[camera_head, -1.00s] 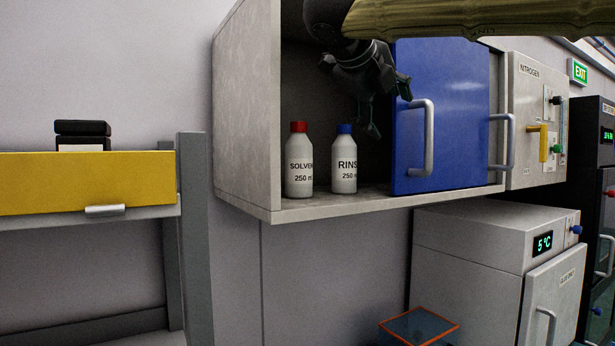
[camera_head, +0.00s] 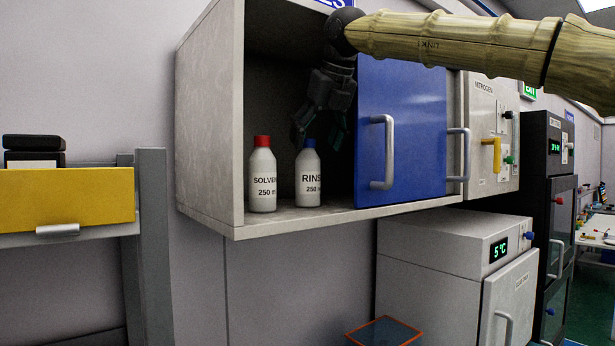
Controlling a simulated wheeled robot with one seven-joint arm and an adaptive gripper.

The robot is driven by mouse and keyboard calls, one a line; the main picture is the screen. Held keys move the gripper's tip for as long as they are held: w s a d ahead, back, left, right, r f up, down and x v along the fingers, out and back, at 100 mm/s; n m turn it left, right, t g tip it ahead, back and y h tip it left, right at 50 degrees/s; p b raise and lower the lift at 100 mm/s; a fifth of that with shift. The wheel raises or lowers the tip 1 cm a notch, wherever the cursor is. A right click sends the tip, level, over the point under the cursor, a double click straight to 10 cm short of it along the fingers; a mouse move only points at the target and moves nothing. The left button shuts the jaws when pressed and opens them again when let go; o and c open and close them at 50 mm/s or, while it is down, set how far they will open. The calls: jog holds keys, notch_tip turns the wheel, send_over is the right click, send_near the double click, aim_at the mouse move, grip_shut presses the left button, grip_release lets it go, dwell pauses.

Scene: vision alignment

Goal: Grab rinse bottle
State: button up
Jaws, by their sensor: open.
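The dark fingers are hard to make out against the dark interior. I cannot tell how far they are from the cap in depth.
A blue sliding door (camera_head: 402,130) with a metal handle covers the cabinet's right part. The cabinet's left wall (camera_head: 211,115) borders the opening. A white 5 °C unit (camera_head: 452,255) stands below. A yellow drawer (camera_head: 75,196) is at left. An orange-edged tray (camera_head: 385,331) lies low.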

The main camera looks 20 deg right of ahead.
aim_at(311, 157)
jog(key=p+x, duration=0.1)
jog(key=x, duration=0.3)
jog(key=p+x, duration=0.1)
jog(key=x, duration=0.1)
jog(key=shift+s+a+f+p, duration=0.25)
jog(key=shift+s+a+p, duration=0.1)
jog(key=shift+s, duration=0.05)
jog(key=shift+w+f, duration=0.25)
jog(key=shift+f, duration=0.15)
jog(key=c, duration=1.3)
